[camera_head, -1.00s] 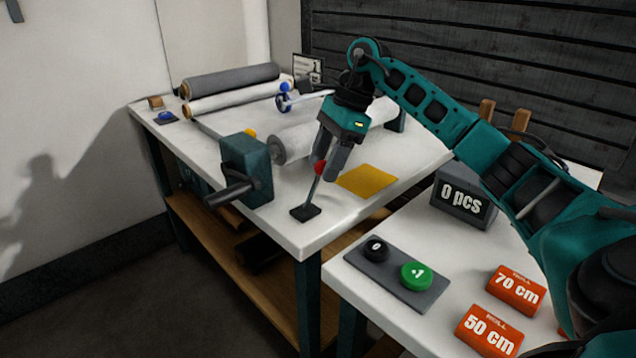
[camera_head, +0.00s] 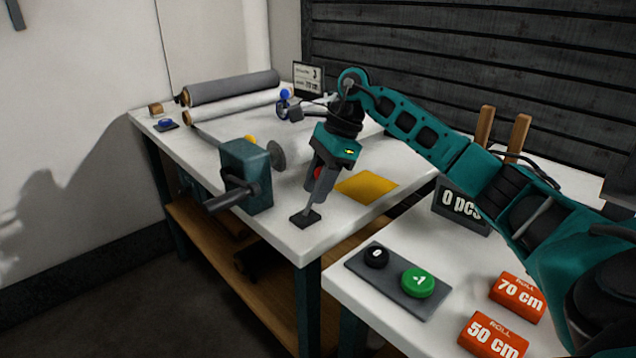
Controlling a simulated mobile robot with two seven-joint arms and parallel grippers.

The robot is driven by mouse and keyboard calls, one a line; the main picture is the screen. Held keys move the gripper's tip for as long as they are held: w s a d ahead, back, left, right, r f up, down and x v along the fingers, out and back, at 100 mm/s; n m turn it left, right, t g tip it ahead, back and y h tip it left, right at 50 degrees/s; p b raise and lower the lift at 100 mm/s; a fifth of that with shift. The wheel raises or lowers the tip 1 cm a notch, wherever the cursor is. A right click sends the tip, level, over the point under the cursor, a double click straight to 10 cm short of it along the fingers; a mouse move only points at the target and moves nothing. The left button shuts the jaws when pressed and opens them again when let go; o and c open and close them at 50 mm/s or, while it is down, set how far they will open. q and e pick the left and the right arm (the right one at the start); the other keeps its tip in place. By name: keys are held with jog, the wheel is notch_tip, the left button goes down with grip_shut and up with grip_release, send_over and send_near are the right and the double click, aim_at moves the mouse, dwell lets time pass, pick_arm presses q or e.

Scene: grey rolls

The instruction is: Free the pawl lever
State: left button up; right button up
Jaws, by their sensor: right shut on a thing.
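The pawl lever is a short dark stem with a red knob (camera_head: 318,173), rising from a small black base (camera_head: 305,219) at the table's front right corner. My right gripper (camera_head: 318,188) is down over the lever and shut on it, hiding most of the stem. Only part of the red knob shows between the fingers. The teal winder block (camera_head: 247,172) with a dark crank handle (camera_head: 233,197) stands to the left. A grey disc (camera_head: 276,158) sits on its far side. My left gripper is not in view.
A yellow sheet (camera_head: 367,187) lies right of the lever. Grey (camera_head: 233,86) and white (camera_head: 235,104) rolls lie at the back left. The near table holds a button panel (camera_head: 397,281), a counter reading "0 pcs" (camera_head: 462,205) and orange blocks (camera_head: 517,297).

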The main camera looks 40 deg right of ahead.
aim_at(303, 214)
grip_shut()
jog(key=shift+r, duration=0.1)
jog(key=a+r+h+p, duration=0.1)
jog(key=h+p, duration=0.1)
jog(key=p, duration=0.1)
jog(key=shift+a+r+h+p, duration=0.15)
jog(key=shift+a+h+p, duration=0.55)
jog(key=shift+h+p, duration=0.45)
jog(key=shift+a+n+t+h+p, duration=0.4)
jog(key=shift+a+h, duration=0.3)
jog(key=shift+h, duration=0.65)
jog(key=o, duration=0.7)
grip_release()
jog(key=shift+s+f, duration=0.1)
jog(key=shift+f, duration=0.1)
jog(key=shift+c, duration=0.2)
